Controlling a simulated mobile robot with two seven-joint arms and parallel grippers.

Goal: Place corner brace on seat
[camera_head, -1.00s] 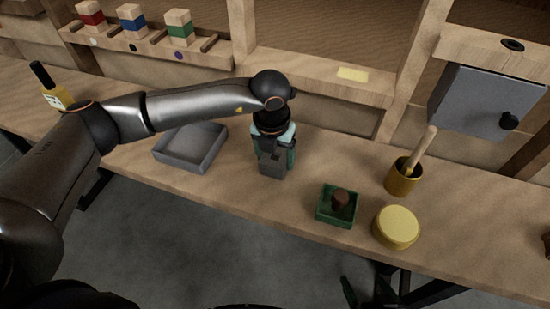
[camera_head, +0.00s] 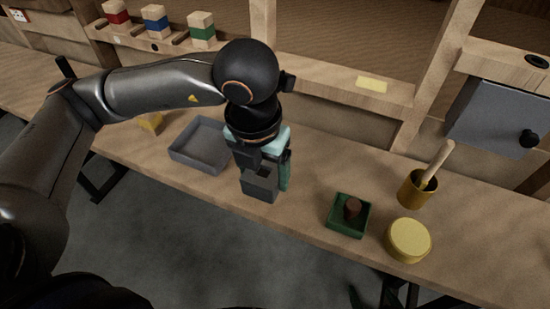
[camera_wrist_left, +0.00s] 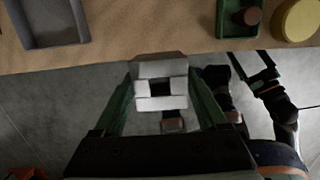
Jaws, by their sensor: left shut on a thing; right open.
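My left gripper (camera_head: 262,182) is shut on a grey block-like piece (camera_head: 259,187), which I take for the corner brace. In the left wrist view the piece (camera_wrist_left: 161,70) is pale, with a square dark gap, between the green fingers of the left gripper (camera_wrist_left: 160,88). It is held in the air near the bench's front edge. A green square tray (camera_head: 348,217) with a brown post (camera_head: 352,208) is to its right; I cannot tell whether this is the seat. My right gripper (camera_wrist_left: 255,70) is open and empty, low beyond the bench edge.
A grey tray (camera_head: 199,166) lies left of the left gripper. A yellow round lid (camera_head: 408,241) and a brass cup with a wooden handle (camera_head: 416,190) stand at right. A grey cabinet (camera_head: 497,115) hangs behind. Bench between is clear.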

